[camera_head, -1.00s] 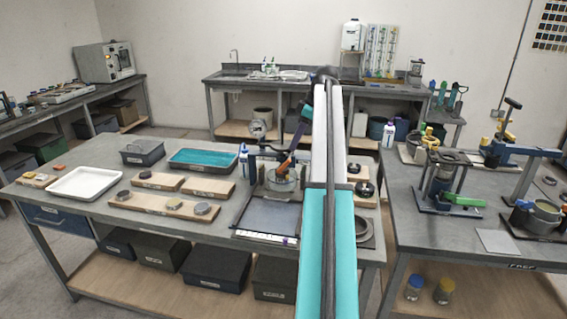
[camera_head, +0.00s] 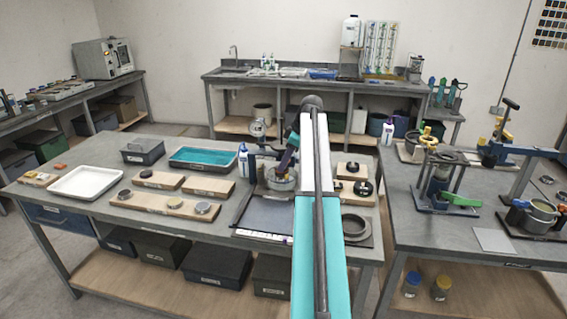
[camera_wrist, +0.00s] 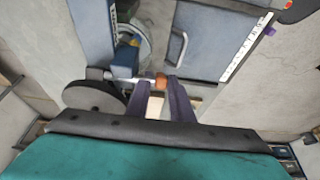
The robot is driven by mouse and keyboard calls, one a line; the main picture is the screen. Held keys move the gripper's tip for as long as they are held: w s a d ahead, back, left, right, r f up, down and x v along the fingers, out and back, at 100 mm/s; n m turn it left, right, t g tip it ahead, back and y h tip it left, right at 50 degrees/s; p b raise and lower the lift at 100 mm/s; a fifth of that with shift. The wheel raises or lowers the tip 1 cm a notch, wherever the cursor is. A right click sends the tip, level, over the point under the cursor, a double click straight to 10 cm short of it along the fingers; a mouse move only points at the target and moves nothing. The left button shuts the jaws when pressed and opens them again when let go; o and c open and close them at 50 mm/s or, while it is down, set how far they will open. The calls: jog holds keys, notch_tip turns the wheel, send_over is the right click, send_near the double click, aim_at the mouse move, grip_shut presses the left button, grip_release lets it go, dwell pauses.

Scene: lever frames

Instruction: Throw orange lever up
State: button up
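The orange lever shows in the wrist view as a small orange tip (camera_wrist: 160,80) right between the ends of my two dark purple fingers. My gripper (camera_wrist: 159,86) has its fingers apart, with the tip filling most of the gap; I cannot tell whether they press on it. In the head view my gripper (camera_head: 287,160) is low over the device with the clear round bowl (camera_head: 279,180) on the middle table. The rest of the lever is mostly hidden there by the fingers and arm.
Wooden boards with dark pucks (camera_head: 362,188) lie right of my arm. The right table (camera_head: 430,225) holds other lever devices.

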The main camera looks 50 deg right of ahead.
grip_shut()
dwell(1.4)
grip_release()
jog(key=b+v, duration=0.3)
jog(key=v, duration=1.1)
jog(key=shift+w, duration=0.15)
